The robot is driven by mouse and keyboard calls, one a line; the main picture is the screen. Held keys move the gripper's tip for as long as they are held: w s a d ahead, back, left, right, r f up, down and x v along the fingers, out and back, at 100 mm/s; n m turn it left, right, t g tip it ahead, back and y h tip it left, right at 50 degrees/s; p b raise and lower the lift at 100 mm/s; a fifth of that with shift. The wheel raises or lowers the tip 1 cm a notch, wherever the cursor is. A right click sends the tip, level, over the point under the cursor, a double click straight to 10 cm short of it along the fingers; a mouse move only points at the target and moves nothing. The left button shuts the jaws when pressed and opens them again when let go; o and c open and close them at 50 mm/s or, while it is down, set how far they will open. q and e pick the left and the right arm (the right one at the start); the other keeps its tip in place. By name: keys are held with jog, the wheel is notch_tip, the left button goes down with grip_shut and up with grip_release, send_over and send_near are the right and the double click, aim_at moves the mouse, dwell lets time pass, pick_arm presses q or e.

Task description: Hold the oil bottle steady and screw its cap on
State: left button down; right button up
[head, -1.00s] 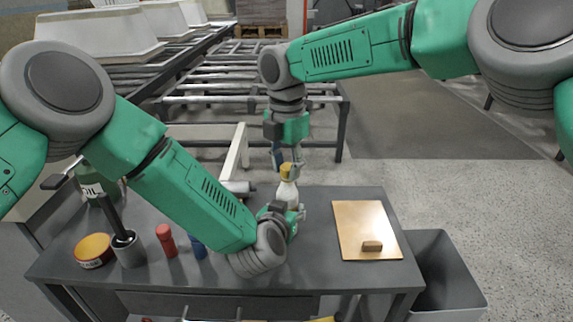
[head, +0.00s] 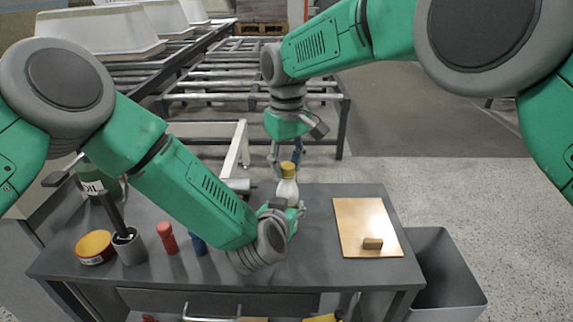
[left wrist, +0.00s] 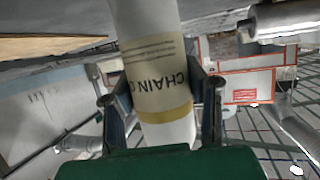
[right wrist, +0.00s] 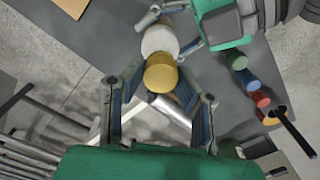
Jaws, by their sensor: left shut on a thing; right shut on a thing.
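The oil bottle (head: 288,190) is white and stands upright near the back edge of the workbench. In the left wrist view the bottle (left wrist: 152,50) has a beige label with "CHAIN" on it. My left gripper (head: 294,212) is shut on the bottle's body, one finger on each side. The yellow cap (head: 288,169) sits at the bottle's top, and in the right wrist view the cap (right wrist: 161,74) shows from above. My right gripper (head: 286,157) points down over the bottle, shut on the cap. The thread under the cap is hidden.
On the grey bench (head: 320,262) a tan board (head: 364,225) bears a small brown block (head: 372,243). On the left are a yellow tin (head: 94,246), a grey cup (head: 130,248), a red bottle (head: 167,238) and a green oil container (head: 96,187). A grey bin (head: 440,275) stands right.

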jog(key=shift+w+m, duration=0.1)
jog(key=shift+m, duration=1.1)
jog(key=shift+r, duration=0.1)
jog(key=o, duration=0.7)
jog(key=shift+r, duration=2.2)
jog(key=shift+c, duration=0.5)
